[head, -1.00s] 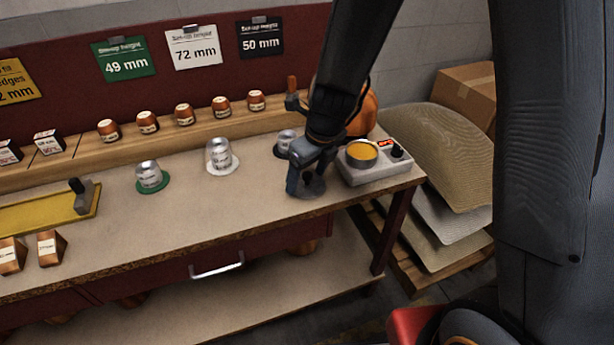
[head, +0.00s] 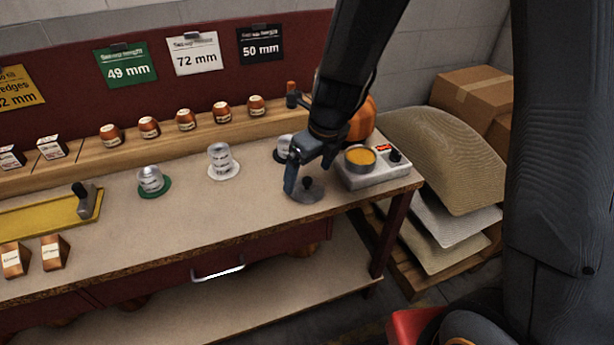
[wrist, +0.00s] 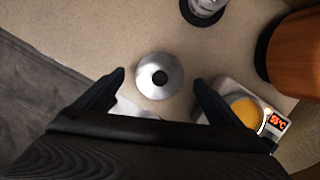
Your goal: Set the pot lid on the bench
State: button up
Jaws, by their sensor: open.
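The pot lid (head: 306,193) is a grey metal disc with a dark knob. It lies flat on the bench (head: 250,203), knob up, left of the heated pot. In the wrist view the lid (wrist: 160,76) sits whole and uncovered just beyond the fingertips. My gripper (head: 298,176) is open and empty, just above and behind the lid in the head view. In the wrist view my gripper (wrist: 158,76) has its fingers well apart, one to each side of the lid's line, not touching it. The pot (head: 361,157) holds yellow-orange wax or liquid on a heater.
The heater (head: 376,172) stands at the bench's right end; its red display shows in the wrist view (wrist: 278,121). Cups stand behind and left, one on a white disc (head: 222,170), one on a green disc (head: 154,188). The bench front left of the lid is clear.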

aim_at(316, 196)
jog(key=p+v, duration=0.1)
jog(key=v, duration=0.8)
jog(key=s+d+f+n+h, duration=0.1)
jog(key=s+d+n, duration=0.5)
jog(key=n, duration=0.8)
jog(key=s+d+f+n+g+h, duration=0.1)
jog(key=s+d+n, duration=0.5)
jog(key=n, duration=0.8)
jog(key=shift+d+g, duration=0.3)
jog(key=shift+d, duration=0.05)
